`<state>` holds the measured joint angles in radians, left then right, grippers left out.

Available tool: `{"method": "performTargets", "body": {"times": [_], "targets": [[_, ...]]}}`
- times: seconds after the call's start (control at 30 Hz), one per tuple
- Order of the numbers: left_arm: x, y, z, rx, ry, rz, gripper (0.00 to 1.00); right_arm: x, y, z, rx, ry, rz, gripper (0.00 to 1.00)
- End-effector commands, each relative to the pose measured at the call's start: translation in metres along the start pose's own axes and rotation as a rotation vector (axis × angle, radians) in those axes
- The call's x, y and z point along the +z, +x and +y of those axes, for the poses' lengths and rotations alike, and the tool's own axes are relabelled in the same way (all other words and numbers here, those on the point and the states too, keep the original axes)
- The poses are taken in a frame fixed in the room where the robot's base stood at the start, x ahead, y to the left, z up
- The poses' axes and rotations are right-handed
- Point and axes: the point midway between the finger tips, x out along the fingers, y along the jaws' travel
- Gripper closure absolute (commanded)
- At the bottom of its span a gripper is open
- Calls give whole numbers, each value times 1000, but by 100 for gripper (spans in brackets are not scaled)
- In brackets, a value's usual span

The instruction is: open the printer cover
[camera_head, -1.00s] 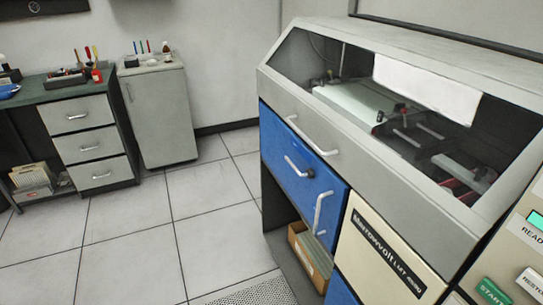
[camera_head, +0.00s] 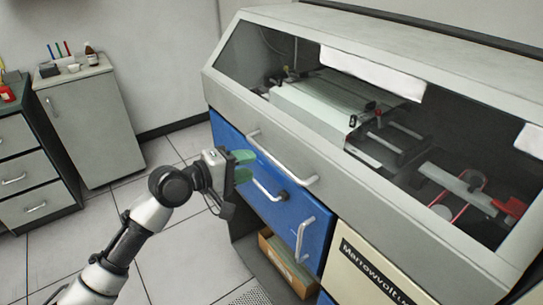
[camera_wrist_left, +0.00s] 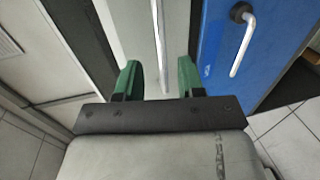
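The printer cover (camera_head: 225,88) is the grey sloped hood with dark windows, and it is down. Its long metal handle (camera_head: 285,160) runs along the front lip. My left gripper (camera_head: 248,165) is at the left end of this handle, with green fingertips apart. In the left wrist view, a light metal bar (camera_wrist_left: 160,45), seemingly this handle, lies ahead between the two open fingers (camera_wrist_left: 158,80). I cannot tell whether the bar is within the fingers' reach; nothing is gripped. My right gripper is in neither view.
Below the cover is a blue panel (camera_head: 275,212) with two more handles, close to my left gripper. A cardboard box (camera_head: 285,268) sits in the lower shelf. A grey cabinet (camera_head: 90,125) stands at the left, with open tiled floor (camera_head: 180,245) between.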

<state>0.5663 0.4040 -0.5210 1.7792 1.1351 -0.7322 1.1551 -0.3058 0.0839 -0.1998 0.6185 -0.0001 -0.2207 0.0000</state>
Motion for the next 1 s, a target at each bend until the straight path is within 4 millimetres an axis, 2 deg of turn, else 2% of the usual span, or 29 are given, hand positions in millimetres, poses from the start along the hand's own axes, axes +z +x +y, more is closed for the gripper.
{"method": "performTargets", "body": {"times": [0.2,0.4,0.57,0.8,1.0], "targets": [[0,43,2,1,-2,0,62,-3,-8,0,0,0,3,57],[-1,68,1,0,0,2,62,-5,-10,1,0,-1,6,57],[-1,76,0,0,1,2,62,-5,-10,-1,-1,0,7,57],[-1,76,0,0,2,3,62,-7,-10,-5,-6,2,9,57],[-1,76,0,0,2,3,92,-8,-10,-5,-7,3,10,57]]}}
